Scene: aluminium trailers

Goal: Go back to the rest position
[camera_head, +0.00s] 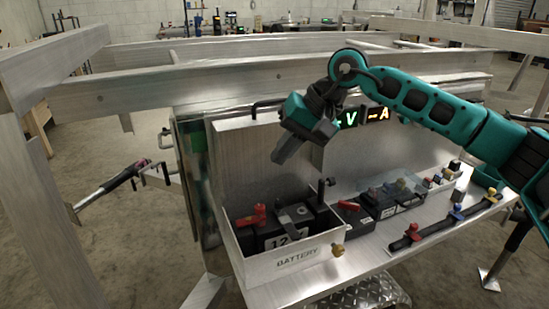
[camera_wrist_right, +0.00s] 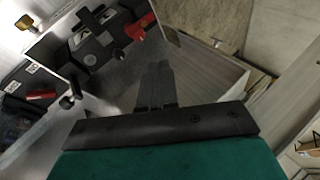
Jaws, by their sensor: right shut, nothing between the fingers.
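My right arm (camera_head: 435,105) comes in from the right in the head view, teal and black. My right gripper (camera_head: 282,153) hangs above and behind the white BATTERY box (camera_head: 309,255), apart from it. Its fingers are shut and empty; they show in the wrist view (camera_wrist_right: 157,80) as a dark closed pair pointing at a metal panel. The box holds a black battery (camera_head: 270,233) with a red clamp or terminal (camera_head: 250,217). The battery also shows in the wrist view (camera_wrist_right: 92,50). My left gripper is not in either view.
A metal shelf (camera_head: 375,248) carries black batteries (camera_head: 378,203) and a bar with coloured knobs (camera_head: 407,240). Aluminium trailer beams (camera_head: 215,80) run across the back. Open floor (camera_head: 130,235) lies at the left.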

